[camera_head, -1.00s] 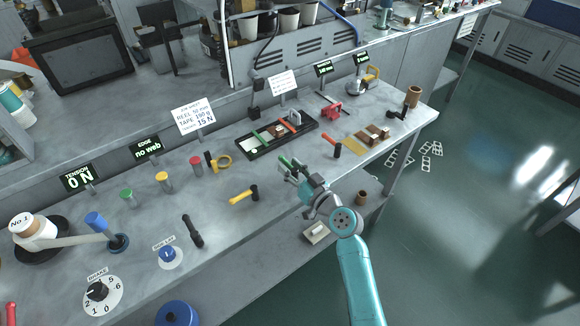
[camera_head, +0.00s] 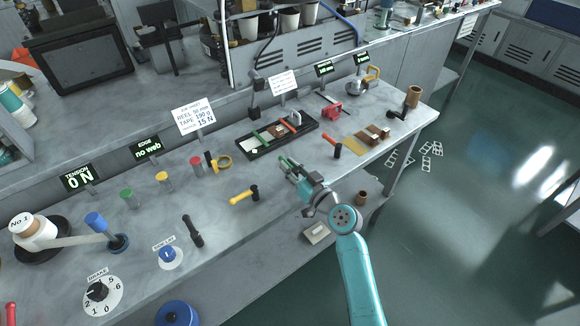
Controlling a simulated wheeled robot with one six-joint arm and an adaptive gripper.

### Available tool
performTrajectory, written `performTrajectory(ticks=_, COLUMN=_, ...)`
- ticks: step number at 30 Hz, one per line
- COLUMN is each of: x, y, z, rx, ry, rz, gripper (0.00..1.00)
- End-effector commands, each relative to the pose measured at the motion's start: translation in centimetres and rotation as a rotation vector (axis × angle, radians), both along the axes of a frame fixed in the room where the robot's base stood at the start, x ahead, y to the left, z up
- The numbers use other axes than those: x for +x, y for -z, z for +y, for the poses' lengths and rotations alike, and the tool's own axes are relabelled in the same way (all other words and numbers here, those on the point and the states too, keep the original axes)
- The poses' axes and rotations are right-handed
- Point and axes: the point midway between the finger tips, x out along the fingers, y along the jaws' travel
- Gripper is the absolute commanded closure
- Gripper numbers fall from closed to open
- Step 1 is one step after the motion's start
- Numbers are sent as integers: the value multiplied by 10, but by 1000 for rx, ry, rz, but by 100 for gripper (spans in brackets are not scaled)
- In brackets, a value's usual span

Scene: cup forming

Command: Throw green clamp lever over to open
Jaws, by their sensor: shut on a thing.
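A black tray (camera_head: 248,155) behind my gripper holds a green bar, a red bar and small blocks.
The yellow-handled hammer (camera_head: 244,195) lies left of my gripper, and a red-handled tool (camera_head: 331,145) lies to the right. Colored knobs, such as the green one (camera_head: 127,194), stand further left. A red device (camera_head: 332,111) stands behind.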

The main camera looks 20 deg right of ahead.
Motion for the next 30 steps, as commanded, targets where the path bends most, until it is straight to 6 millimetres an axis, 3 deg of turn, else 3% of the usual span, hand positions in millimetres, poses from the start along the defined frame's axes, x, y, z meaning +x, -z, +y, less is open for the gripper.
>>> performTrajectory(ticks=21, x=-6, y=2, z=7, rx=5, ry=-418, rz=4, gripper=100)
performTrajectory(ticks=30, x=-8, y=3, z=9, rx=5, ry=-503, rz=6, gripper=100)
